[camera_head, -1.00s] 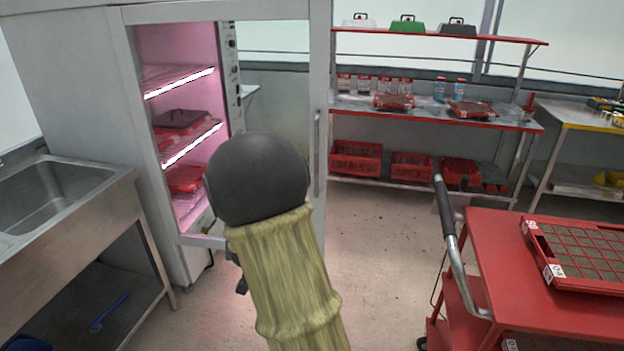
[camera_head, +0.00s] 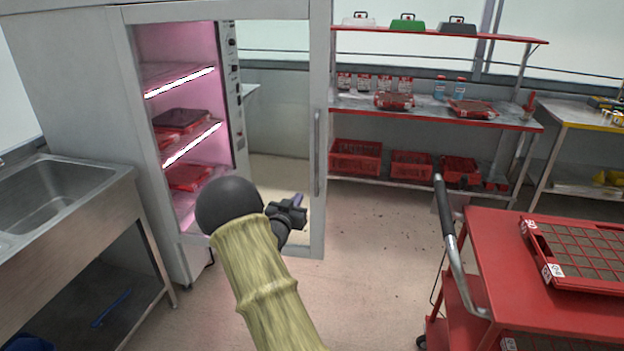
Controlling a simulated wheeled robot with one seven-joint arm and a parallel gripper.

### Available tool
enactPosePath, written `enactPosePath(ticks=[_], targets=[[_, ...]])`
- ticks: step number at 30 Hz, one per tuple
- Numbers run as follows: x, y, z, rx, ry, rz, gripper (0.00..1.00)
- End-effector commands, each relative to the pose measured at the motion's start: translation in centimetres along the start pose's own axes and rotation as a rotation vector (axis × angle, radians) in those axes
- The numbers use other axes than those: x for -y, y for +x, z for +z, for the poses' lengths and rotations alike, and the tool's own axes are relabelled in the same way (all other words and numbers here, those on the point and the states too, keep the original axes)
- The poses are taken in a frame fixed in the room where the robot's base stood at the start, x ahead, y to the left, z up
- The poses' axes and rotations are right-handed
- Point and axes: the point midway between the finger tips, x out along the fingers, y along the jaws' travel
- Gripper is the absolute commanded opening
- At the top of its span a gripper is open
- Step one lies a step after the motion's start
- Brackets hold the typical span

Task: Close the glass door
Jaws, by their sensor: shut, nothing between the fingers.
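The glass door (camera_head: 318,225) stands open, swung out to the right of the lit growth cabinet (camera_head: 60,60). It has a grey frame, a clear pane and a vertical bar handle (camera_head: 317,152) on its right upright. Shelves with red trays (camera_head: 188,178) show inside the cabinet, under pink light. My gripper (camera_head: 299,202) is small and dark, shut and empty. It overlaps the lower part of the pane in the picture, left of and below the handle. I cannot tell whether it touches the glass. My arm hides the lower left of the door.
A steel sink (camera_head: 55,195) stands at the left. A red cart (camera_head: 490,240) with a seed tray (camera_head: 580,255) is at the lower right. A red-edged shelf rack (camera_head: 430,112) stands behind. The floor (camera_head: 370,260) between door and cart is clear.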

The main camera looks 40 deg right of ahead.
Motion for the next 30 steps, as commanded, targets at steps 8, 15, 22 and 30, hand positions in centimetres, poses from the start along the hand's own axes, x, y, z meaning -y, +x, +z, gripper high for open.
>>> enactPosePath(ticks=[8, 15, 22, 30], targets=[[-0.1, 3.6, 0.0, 0.0, 0.0, 0.001, 0.0], [-0.1, 7.3, 0.0, 0.0, 0.0, 0.001, 0.0], [-0.1, 10.5, 0.0, 0.0, 0.0, 0.001, 0.0], [0.0, 13.2, 0.1, 0.001, 0.0, 0.0, 0.0]])
